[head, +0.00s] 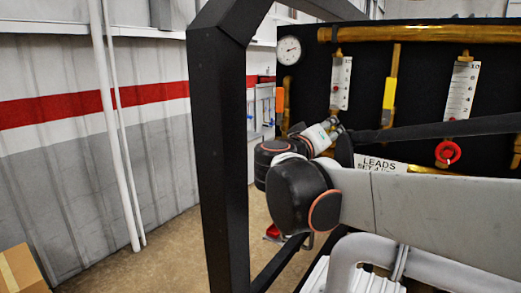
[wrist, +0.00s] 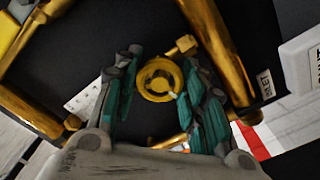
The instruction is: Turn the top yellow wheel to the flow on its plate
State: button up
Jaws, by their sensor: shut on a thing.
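In the wrist view the yellow wheel (wrist: 158,80) is a round ring with a darker hub, facing the camera. My gripper (wrist: 163,62) has its teal finger pads on either side of the wheel, shut on it. In the head view the yellow wheel is not visible, and my gripper (head: 333,128) shows only in part at the panel. A white scale plate (wrist: 85,99) shows partly behind the left finger in the wrist view. I cannot read a flow value on it.
The black panel carries brass pipes (head: 420,34), a gauge (head: 289,50), white flow scales (head: 341,84) (head: 462,90), a yellow lever (head: 389,95) and a red wheel (head: 447,152). A black frame post (head: 220,150) stands at left. Brass pipes (wrist: 215,45) pass close beside my fingers.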

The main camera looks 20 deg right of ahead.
dwell(0.4)
jog(key=o, duration=1.1)
jog(key=v, duration=1.2)
